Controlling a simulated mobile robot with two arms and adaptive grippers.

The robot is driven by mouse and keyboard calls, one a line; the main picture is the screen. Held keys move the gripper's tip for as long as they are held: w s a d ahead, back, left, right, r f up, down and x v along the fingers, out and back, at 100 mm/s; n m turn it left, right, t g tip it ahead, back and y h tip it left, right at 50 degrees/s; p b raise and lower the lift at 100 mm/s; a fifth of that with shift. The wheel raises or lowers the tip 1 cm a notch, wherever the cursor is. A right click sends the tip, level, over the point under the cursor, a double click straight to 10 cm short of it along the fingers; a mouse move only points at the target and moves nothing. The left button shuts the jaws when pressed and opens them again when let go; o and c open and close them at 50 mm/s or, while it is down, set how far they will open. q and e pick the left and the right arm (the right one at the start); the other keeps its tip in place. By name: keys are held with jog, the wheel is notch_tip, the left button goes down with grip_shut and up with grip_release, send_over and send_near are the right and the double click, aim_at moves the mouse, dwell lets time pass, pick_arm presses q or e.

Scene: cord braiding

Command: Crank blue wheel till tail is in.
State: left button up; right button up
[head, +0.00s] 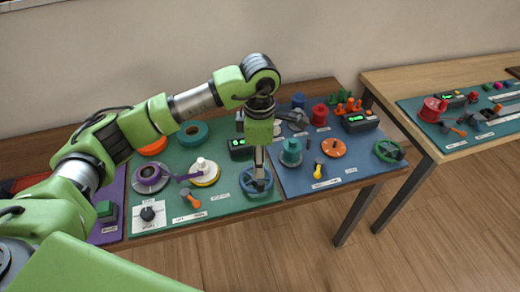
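The blue wheel (251,190) lies flat at the front right of the green mat. My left gripper (259,175) points straight down over it, and its fingertips reach the wheel. The fingers look narrow from this side, so I cannot tell whether they are shut on a crank knob, which is hidden. A purple strip (188,178) runs between a purple reel (150,178) and a white and yellow reel (205,173) left of the wheel. I cannot make out a loose tail end. My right gripper is not in view.
A teal spool (291,153), an orange disc (333,148) and a green wheel (389,151) stand on the blue mat to the right. An orange-handled tool (190,198) lies at the front. A second table (450,75) stands at the right.

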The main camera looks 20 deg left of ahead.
aim_at(260, 182)
pick_arm(q)
notch_tip(260, 182, down, 10)
jog(key=shift+f+p, duration=0.15)
jog(key=shift+p, duration=1)
grip_shut()
